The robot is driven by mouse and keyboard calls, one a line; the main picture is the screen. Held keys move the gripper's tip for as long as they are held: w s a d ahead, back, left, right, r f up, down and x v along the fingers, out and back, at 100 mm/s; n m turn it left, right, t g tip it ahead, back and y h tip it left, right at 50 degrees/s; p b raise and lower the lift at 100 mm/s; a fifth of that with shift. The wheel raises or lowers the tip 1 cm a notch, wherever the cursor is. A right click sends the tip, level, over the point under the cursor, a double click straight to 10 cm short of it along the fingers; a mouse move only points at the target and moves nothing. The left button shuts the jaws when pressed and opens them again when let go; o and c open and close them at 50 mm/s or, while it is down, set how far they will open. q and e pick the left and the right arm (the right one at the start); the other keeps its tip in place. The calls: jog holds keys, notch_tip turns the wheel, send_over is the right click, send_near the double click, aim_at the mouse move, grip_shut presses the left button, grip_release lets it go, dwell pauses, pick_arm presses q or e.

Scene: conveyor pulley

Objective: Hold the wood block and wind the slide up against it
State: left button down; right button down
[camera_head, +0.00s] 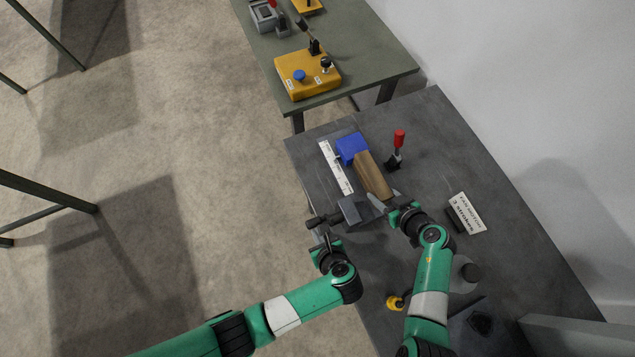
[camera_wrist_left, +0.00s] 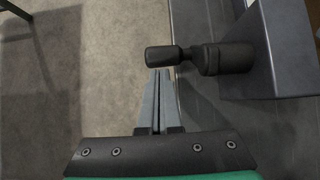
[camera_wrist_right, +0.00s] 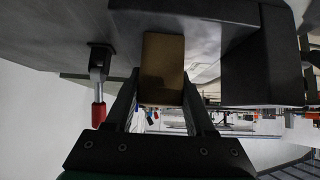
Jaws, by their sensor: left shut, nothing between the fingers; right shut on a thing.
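The wood block (camera_head: 372,175) lies long and brown on the grey bench, beside a blue block (camera_head: 351,148). My right gripper (camera_head: 388,204) is shut on its near end; the right wrist view shows the block (camera_wrist_right: 163,62) between the fingers (camera_wrist_right: 162,105). A dark grey block (camera_head: 355,209) stands at the near end, with a black crank (camera_head: 322,219) on its left side. I cannot tell which block is the slide. My left gripper (camera_head: 324,238) is shut and empty, just below the crank handle (camera_wrist_left: 165,55) in the left wrist view; contact is unclear.
A white scale strip (camera_head: 335,167) runs left of the blocks. A red-handled lever clamp (camera_head: 398,145) stands to the right. A printed sign (camera_head: 467,212) is further right. A yellow piece (camera_head: 395,302) lies near my right arm. A second table (camera_head: 370,62) stands beyond.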

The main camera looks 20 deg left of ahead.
pick_arm(q)
jog(key=shift+w+a+f+t+y, duration=0.1)
jog(key=shift+w+a+t+y, duration=0.25)
jog(key=shift+t+y, duration=0.15)
jog(key=v, duration=1.2)
